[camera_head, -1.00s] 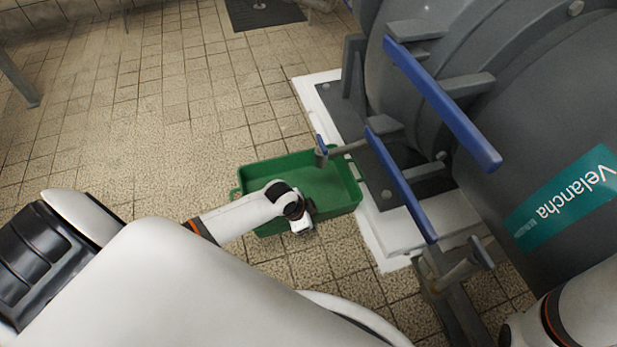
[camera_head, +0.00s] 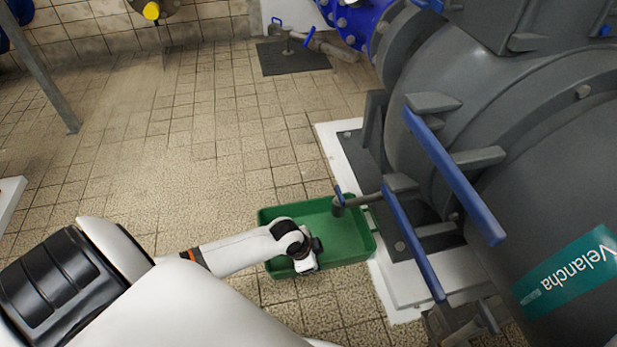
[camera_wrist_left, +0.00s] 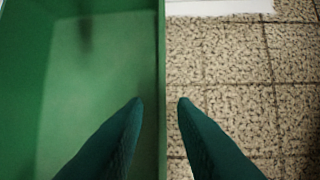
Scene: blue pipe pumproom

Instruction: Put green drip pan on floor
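The green drip pan (camera_head: 345,240) is an open rectangular tray that appears to rest on the tiled floor, under a small drain tap (camera_head: 338,205) and beside the white plinth. My left gripper (camera_head: 305,264) is at the pan's near side in the head view; its fingertips are hidden there. In the left wrist view, its two dark teal fingers (camera_wrist_left: 161,101) are apart, one on each side of the pan's wall (camera_wrist_left: 161,60), with visible gaps to it. The pan's inside (camera_wrist_left: 75,75) looks empty. My right gripper is out of view.
A large grey pump (camera_head: 500,130) with blue bars stands on the white plinth (camera_head: 393,300) to the right, close to the pan. A dark floor mat (camera_head: 290,57) lies at the back. Tiled floor (camera_head: 170,140) is clear to the left and behind the pan.

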